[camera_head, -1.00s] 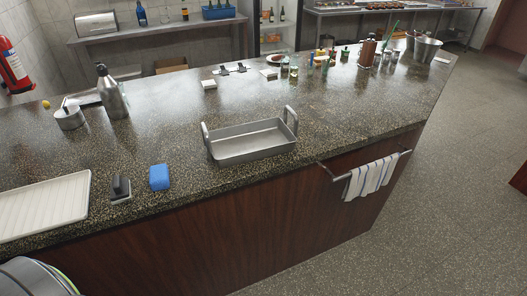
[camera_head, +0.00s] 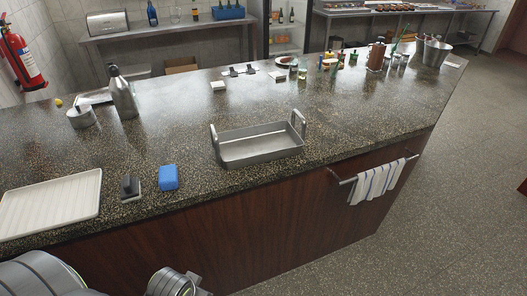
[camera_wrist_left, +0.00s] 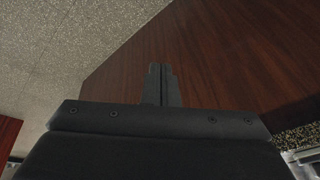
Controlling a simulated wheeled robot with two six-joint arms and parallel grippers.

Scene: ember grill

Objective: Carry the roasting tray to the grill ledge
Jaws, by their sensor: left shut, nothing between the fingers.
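The grey metal roasting tray (camera_head: 262,146) stands on the speckled counter near its front edge, with an upright handle at each end. It looks empty. In the head view only parts of my own arm show at the bottom left, below and apart from the tray; no gripper fingers show there. In the left wrist view my left gripper (camera_wrist_left: 161,84) is shut and empty, in front of the dark wood counter front. My right gripper is in neither view. I cannot pick out the grill ledge with certainty.
A blue sponge (camera_head: 168,177), a dark-handled tool (camera_head: 130,188) and a white ribbed tray (camera_head: 50,204) lie left of the roasting tray. A striped towel (camera_head: 377,181) hangs on a rail (camera_head: 341,181) at the counter front. Small bottles and a metal bucket (camera_head: 433,52) stand farther back.

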